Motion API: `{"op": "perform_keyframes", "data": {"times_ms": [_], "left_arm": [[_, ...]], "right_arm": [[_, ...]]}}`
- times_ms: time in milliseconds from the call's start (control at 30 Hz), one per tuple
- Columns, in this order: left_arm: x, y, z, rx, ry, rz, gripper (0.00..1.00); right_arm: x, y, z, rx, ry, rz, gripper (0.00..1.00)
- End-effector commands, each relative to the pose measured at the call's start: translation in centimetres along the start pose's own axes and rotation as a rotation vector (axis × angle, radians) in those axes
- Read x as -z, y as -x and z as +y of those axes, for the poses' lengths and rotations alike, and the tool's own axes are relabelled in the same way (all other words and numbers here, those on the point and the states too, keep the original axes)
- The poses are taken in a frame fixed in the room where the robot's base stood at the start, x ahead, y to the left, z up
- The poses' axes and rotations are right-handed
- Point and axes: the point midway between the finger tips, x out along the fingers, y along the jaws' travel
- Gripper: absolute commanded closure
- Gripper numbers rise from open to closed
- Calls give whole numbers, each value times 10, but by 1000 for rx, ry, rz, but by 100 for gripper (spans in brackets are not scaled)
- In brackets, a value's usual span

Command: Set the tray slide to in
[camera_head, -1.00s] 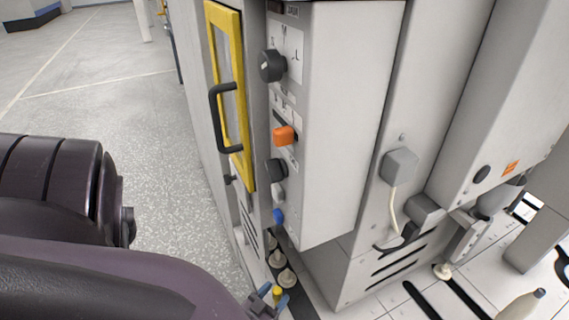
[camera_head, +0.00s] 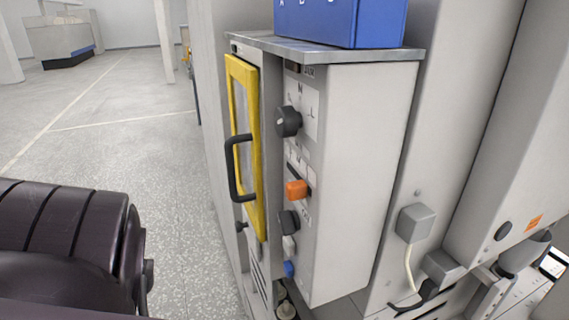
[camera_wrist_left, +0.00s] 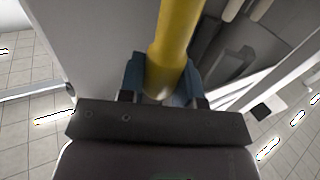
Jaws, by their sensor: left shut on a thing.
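My left gripper (camera_wrist_left: 163,80) shows in the left wrist view, its blue fingers on both sides of a yellow rod (camera_wrist_left: 172,45). It is shut on this rod, which runs away from the fingers; its far end is cut off by the picture's top. Neither gripper shows in the head view. There, an orange slide knob (camera_head: 297,190) sits at a dark slot on the grey machine's front panel (camera_head: 306,150). I cannot tell from its label whether this is the tray slide, nor read its setting.
The panel also has a black dial (camera_head: 289,122), a lower black knob (camera_head: 288,222) and a blue button (camera_head: 289,269). A yellow-framed door (camera_head: 254,105) with a black handle (camera_head: 233,170) stands left of it. A blue box (camera_head: 345,22) sits on top. Open floor lies left.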

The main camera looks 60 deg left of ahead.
Motion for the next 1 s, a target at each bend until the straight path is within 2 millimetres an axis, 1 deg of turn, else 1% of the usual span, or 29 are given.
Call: {"op": "perform_keyframes", "data": {"times_ms": [133, 200, 267, 400, 533, 567, 700, 733, 1000], "left_arm": [[-2, -9, -20, 0, -4, -2, 100], [-2, -14, -32, 1, -6, -1, 100], [-2, -18, -38, 1, -3, -1, 100], [0, -21, -40, 1, -1, 0, 100], [0, -21, -40, 0, 0, 0, 100], [0, -21, -40, 0, 0, 0, 67], [0, -20, -40, 0, 0, 0, 46], [0, -20, -40, 0, 0, 0, 44], [0, -20, -40, 1, 0, 0, 44]], "right_arm": [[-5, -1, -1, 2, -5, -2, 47], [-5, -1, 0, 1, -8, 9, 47], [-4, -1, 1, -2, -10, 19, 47], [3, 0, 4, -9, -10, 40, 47], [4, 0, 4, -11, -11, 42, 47], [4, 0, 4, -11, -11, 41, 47], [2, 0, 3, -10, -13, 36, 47], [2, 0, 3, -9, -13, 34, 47], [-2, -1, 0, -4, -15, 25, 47]]}}
